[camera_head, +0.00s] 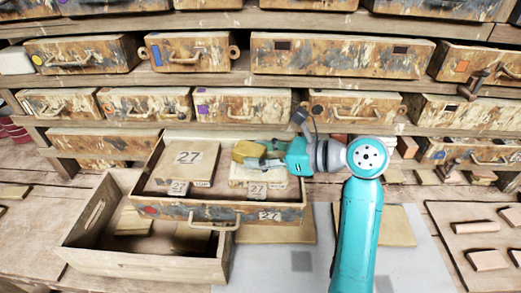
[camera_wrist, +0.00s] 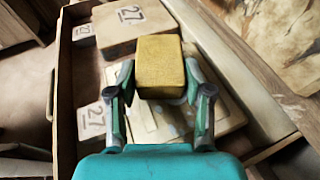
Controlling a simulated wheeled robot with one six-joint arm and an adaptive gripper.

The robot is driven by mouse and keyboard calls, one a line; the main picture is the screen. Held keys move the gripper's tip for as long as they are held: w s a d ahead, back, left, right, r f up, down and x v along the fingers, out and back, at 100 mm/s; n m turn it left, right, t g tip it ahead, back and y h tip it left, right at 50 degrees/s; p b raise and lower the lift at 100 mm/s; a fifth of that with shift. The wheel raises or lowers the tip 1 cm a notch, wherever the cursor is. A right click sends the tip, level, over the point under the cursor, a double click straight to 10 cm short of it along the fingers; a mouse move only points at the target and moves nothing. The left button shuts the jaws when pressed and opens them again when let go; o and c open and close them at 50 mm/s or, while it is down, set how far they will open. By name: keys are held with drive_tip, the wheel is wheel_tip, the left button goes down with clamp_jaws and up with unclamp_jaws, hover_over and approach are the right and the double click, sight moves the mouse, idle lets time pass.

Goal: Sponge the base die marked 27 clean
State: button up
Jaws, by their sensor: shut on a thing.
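My gripper (camera_head: 258,154) is shut on a yellow sponge (camera_head: 246,149) and holds it over the right part of an open drawer (camera_head: 178,208) labelled 27. In the wrist view the sponge (camera_wrist: 161,66) sits between the two fingers of my gripper (camera_wrist: 160,85). Below it lies a pale, blotched die (camera_head: 240,176), partly hidden by gripper and sponge; it also shows in the wrist view (camera_wrist: 229,112). A small tag marked 27 (camera_head: 257,190) is at its front. A thick block marked 27 (camera_head: 187,158) lies on the left of the drawer. I cannot tell whether the sponge touches the die.
An open wooden crate (camera_head: 135,262) with several pieces stands below the drawer at the left. A grey mat (camera_head: 420,266) with flat tan boards lies at the front right. A board with small brown pieces (camera_head: 480,228) is at far right. Closed drawers fill the shelves behind.

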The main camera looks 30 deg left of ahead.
drive_tip(key=shift+s+d+f, duration=0.15)
drive_tip(key=shift+s+d, duration=0.25)
drive_tip(key=shift+s, duration=0.3)
drive_tip(key=shift+w+a, duration=0.35)
drive_tip(key=shift+w, duration=0.25)
drive_tip(key=shift+w+a, duration=0.35)
drive_tip(key=shift+w, duration=0.25)
drive_tip(key=shift+s, duration=0.1)
drive_tip(key=shift+s+d+r, duration=0.15)
drive_tip(key=shift+s+d, duration=0.2)
drive_tip(key=shift+s, duration=0.2)
drive_tip(key=shift+s+d+r, duration=0.1)
drive_tip(key=shift+s+d, duration=0.25)
drive_tip(key=shift+s, duration=0.15)
